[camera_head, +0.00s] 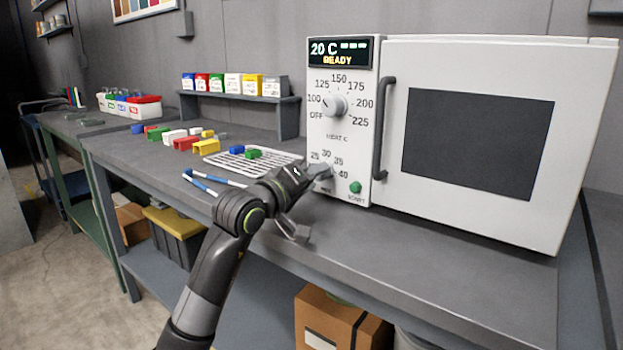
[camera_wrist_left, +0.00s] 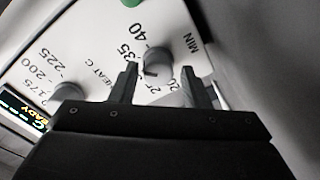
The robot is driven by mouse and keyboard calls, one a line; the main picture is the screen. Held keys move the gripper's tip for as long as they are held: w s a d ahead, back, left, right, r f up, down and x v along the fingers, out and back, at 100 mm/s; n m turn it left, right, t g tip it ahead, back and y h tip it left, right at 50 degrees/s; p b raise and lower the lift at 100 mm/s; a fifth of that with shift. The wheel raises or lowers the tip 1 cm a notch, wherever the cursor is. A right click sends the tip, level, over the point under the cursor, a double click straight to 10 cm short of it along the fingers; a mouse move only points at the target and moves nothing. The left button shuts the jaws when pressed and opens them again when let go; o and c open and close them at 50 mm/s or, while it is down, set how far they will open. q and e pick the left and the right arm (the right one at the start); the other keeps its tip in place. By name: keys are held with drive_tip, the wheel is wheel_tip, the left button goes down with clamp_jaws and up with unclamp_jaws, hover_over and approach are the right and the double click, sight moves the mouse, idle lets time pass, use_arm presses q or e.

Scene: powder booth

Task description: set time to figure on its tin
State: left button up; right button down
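The white oven (camera_head: 365,55) has a heat knob (camera_head: 333,106) and a green start button (camera_head: 355,187); its display reads 20 C READY. My left gripper (camera_head: 318,172) is at the time dial low on the panel and hides most of it in the head view. In the left wrist view, the time knob (camera_wrist_left: 157,63) lies between the open fingertips (camera_wrist_left: 160,80), with gaps seen at both sides. Its pointer setting is not clear. Several small labelled tins (camera_head: 232,84) stand on the shelf; their figures are too small to read. My right gripper is out of view.
A wire rack (camera_head: 228,164) on the bench (camera_head: 400,255) holds a blue and a green block. Loose coloured blocks (camera_head: 186,143) lie behind it. Blue-and-white tongs (camera_head: 204,183) lie at the front edge. The oven handle (camera_head: 382,125) sticks out right of the dials.

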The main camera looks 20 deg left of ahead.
use_arm(q)
drive_tip(key=shift+o, duration=0.6)
drive_tip(key=shift+s+a+r, duration=0.1)
drive_tip(key=shift+s+a, duration=0.1)
drive_tip(key=shift+s, duration=0.3)
drive_tip(key=v, duration=1.6)
drive_tip(key=shift+s+p, duration=0.2)
drive_tip(key=shift+p, duration=0.1)
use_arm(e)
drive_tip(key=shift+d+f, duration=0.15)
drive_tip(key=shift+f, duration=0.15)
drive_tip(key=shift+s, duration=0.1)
